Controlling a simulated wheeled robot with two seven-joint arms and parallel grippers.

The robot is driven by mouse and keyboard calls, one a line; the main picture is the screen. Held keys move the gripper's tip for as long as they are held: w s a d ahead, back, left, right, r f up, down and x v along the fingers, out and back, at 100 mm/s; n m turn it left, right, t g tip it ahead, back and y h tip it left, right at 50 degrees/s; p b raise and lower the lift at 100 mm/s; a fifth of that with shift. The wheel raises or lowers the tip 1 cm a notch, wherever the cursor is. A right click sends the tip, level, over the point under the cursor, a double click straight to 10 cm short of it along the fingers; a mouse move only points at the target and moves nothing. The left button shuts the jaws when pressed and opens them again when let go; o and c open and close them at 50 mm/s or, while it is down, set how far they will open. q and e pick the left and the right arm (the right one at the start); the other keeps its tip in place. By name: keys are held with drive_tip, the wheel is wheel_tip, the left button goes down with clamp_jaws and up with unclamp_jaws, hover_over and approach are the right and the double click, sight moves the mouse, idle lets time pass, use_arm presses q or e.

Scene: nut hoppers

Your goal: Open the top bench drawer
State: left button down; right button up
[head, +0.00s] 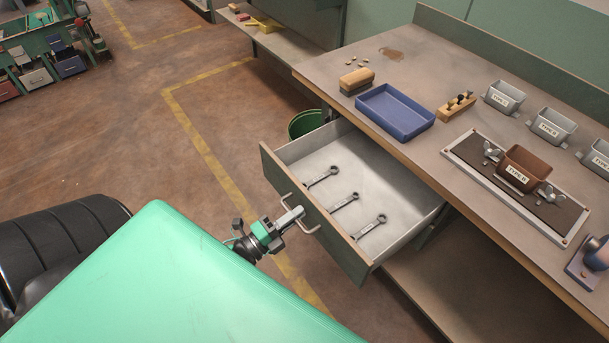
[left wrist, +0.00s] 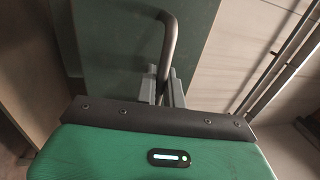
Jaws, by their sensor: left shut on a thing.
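The top bench drawer (head: 400,215) is pulled well out from under the workbench, and its pale inside shows. Several wrenches (head: 344,202) lie on its floor. Its green front carries a metal bar handle (head: 309,228). My left gripper (head: 293,217) is shut on this handle, in front of the drawer. In the left wrist view the handle (left wrist: 166,45) rises from between the fingers of my gripper (left wrist: 162,88), against the green drawer front (left wrist: 110,50). My right gripper is in neither view.
The workbench (head: 440,65) holds a blue tray (head: 395,111), a brush (head: 357,81), a brown bin (head: 522,168) on a plate, and several grey bins (head: 505,97). A green bucket (head: 305,124) stands behind the drawer. The floor left of the drawer is clear.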

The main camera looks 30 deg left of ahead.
use_arm(q)
drive_tip(key=shift+s+a, duration=0.1)
drive_tip(key=shift+s, duration=0.05)
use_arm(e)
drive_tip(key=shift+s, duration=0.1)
use_arm(q)
drive_tip(key=c, duration=1.6)
unclamp_jaws()
